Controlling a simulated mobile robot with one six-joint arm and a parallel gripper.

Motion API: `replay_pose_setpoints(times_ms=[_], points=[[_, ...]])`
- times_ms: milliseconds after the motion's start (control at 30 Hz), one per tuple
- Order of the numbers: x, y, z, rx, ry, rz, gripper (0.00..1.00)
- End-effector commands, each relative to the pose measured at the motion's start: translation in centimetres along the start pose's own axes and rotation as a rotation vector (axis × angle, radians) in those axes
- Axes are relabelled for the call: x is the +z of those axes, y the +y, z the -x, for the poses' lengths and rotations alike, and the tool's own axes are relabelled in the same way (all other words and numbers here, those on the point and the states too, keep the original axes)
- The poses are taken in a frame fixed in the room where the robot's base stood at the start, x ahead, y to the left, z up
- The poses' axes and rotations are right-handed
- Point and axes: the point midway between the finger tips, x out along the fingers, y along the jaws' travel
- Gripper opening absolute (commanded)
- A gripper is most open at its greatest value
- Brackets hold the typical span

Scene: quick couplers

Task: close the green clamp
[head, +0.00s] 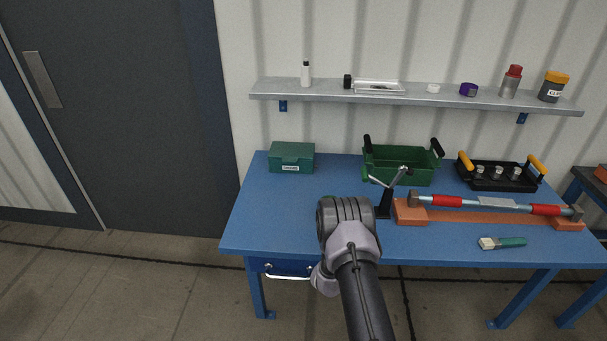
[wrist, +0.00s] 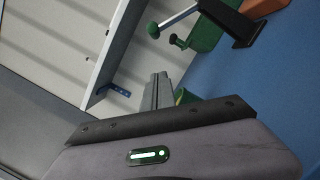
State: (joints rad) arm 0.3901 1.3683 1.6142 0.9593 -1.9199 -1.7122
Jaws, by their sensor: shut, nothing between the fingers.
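The clamp (head: 384,203) stands on a black post at the left end of the orange base. In the head view two thin arms spread upward from it, so it looks open. In the wrist view its black post (wrist: 232,22) is at the top right. A silver rod runs from it to a green ball knob (wrist: 153,30), with a smaller dark green knob (wrist: 180,42) close by. My gripper (wrist: 161,77) is shut and empty, apart from the knobs in the picture.
The orange base (head: 462,217) carries a bar with red sleeves. A green crate (head: 400,174) and black tray (head: 490,184) stand behind. A shelf (head: 420,100) hangs above. The table's left is clear.

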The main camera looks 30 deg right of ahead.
Motion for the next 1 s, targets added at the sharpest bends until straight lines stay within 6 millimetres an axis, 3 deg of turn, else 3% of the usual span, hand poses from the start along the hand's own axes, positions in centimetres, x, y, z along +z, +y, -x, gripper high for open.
replay_pose_setpoints(times_ms=[167, 600, 800, 1000], points=[[-0.2, -0.7, -0.9, 0.017, -0.012, 0.052, 0.0], [0.2, -0.5, -9.8, 0.016, -0.008, 0.049, 0.0], [3.0, -0.3, -10.3, 0.014, -0.006, 0.049, 0.0], [3.7, -0.2, -10.5, 0.015, -0.005, 0.049, 0.0]])
